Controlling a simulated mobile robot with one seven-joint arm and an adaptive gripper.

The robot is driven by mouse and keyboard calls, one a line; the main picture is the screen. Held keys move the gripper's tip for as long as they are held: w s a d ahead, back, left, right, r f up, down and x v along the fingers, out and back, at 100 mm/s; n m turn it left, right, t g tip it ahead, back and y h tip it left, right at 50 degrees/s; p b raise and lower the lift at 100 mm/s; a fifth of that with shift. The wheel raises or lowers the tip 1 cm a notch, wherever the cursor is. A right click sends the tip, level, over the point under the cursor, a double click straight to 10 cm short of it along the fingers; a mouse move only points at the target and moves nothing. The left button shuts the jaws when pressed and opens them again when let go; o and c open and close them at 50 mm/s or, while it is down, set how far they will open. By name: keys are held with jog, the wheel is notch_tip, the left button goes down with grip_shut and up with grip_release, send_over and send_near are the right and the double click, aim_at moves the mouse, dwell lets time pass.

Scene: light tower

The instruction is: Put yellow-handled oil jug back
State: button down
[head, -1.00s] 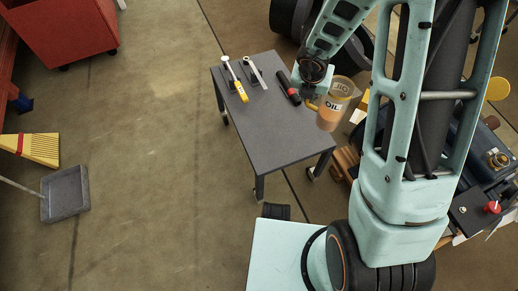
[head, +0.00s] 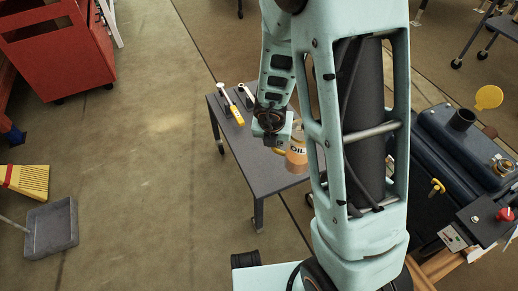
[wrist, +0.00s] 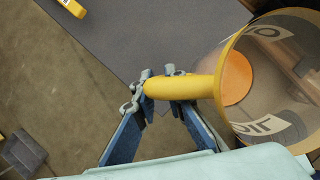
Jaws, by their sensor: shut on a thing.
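My gripper (wrist: 163,88) is shut on the yellow handle (wrist: 185,87) of the oil jug. The jug (wrist: 268,128) is clear, with a yellow rim, an "OIL" label and orange at its bottom; I look down into it in the wrist view. In the head view the jug (head: 297,157) appears against the right part of the grey table (head: 240,158), partly behind my arm. I cannot tell whether its base touches the table top. My gripper (head: 283,146) is mostly hidden there by my wrist.
Two hand tools, one yellow-ended (head: 235,114), lie at the table's far left. A dark blue machine (head: 440,140) with a raised yellow cap (head: 489,97) stands at right. A red cart (head: 55,50), dustpan (head: 50,228) and broom (head: 27,181) are at left. Floor between is clear.

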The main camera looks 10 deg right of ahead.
jog(key=shift+w+a+f+b, duration=0.55)
jog(key=shift+w+a+f, duration=0.25)
jog(key=shift+w+f, duration=1)
jog(key=shift+w+a+f+b, duration=0.65)
jog(key=shift+w+f, duration=0.8)
jog(key=shift+f, duration=0.6)
jog(key=shift+w+a+f+b, duration=0.45)
jog(key=shift+w+a+f, duration=0.45)
jog(key=shift+w+f, duration=0.9)
jog(key=shift+s+f, duration=0.1)
jog(key=shift+s, duration=0.05)
jog(key=shift+f, duration=0.2)
jog(key=c, duration=2)
grip_release()
jog(key=shift+r, duration=0.1)
jog(key=shift+r, duration=0.2)
jog(key=p+v, duration=0.4)
jog(key=v, duration=0.7)
jog(key=shift+s+r, duration=0.25)
jog(key=shift+r, duration=0.1)
